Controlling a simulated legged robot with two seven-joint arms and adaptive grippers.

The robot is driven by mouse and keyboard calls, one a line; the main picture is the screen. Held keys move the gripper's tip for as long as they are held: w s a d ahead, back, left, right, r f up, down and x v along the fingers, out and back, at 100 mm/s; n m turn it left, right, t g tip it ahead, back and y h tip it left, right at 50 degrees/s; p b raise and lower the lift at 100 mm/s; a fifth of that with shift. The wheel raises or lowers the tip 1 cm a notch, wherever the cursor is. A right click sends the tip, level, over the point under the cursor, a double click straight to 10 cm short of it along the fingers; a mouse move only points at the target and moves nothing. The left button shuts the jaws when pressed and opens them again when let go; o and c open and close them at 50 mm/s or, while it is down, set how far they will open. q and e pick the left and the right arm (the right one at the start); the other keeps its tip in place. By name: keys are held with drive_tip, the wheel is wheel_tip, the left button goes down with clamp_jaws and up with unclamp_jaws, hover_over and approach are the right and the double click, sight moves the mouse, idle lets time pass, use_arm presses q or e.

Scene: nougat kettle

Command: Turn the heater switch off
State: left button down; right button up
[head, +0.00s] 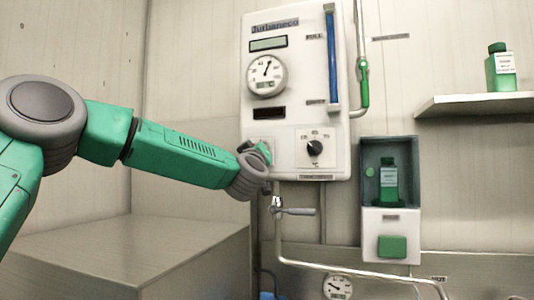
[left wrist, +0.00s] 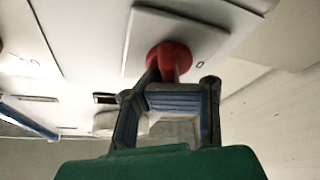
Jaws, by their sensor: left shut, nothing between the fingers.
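A red rotary switch (left wrist: 170,58) on a pale square plate (left wrist: 205,32) shows in the left wrist view, with a small "0" mark on the plate. My left gripper (left wrist: 178,88) is shut with nothing held, its linkage just in front of the red switch. I cannot tell whether they touch. In the head view my left gripper (head: 266,160) is at the lower left of the white heater panel (head: 290,90) and hides the red switch. My right gripper is not in view.
A black knob (head: 315,148) sits just right of the left gripper. A pipe valve handle (head: 295,211) is below the panel. A niche (head: 371,150) holds a green bottle (head: 389,180). A shelf (head: 480,103) carries another green bottle (head: 500,72). A metal box (head: 130,250) stands under my arm.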

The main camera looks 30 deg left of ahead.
use_arm(q)
drive_tip(key=n+g, duration=0.1)
drive_tip(key=n, duration=0.1)
drive_tip(key=a+f+n+y, duration=0.1)
drive_tip(key=n, duration=0.1)
drive_tip(key=shift+f+g, duration=0.2)
drive_tip(key=shift+g, duration=0.2)
drive_tip(key=n+g, duration=0.1)
drive_tip(key=n, duration=0.2)
drive_tip(key=shift+f+y, duration=0.1)
drive_tip(key=shift+y, duration=0.3)
drive_tip(key=n+g, duration=0.2)
drive_tip(key=n, duration=0.2)
drive_tip(key=shift+a+f+n, duration=0.1)
drive_tip(key=shift+n, duration=0.2)
drive_tip(key=shift+n+g+h, duration=0.3)
drive_tip(key=shift+n+g, duration=0.1)
drive_tip(key=shift+n, duration=0.6)
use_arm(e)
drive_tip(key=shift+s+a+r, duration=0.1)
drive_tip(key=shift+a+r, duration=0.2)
use_arm(q)
drive_tip(key=c, duration=2.3)
unclamp_jaws()
drive_tip(key=o, duration=0.7)
drive_tip(key=shift+s, duration=0.2)
drive_tip(key=shift+w+a+p, duration=0.1)
drive_tip(key=shift+w+p, duration=0.2)
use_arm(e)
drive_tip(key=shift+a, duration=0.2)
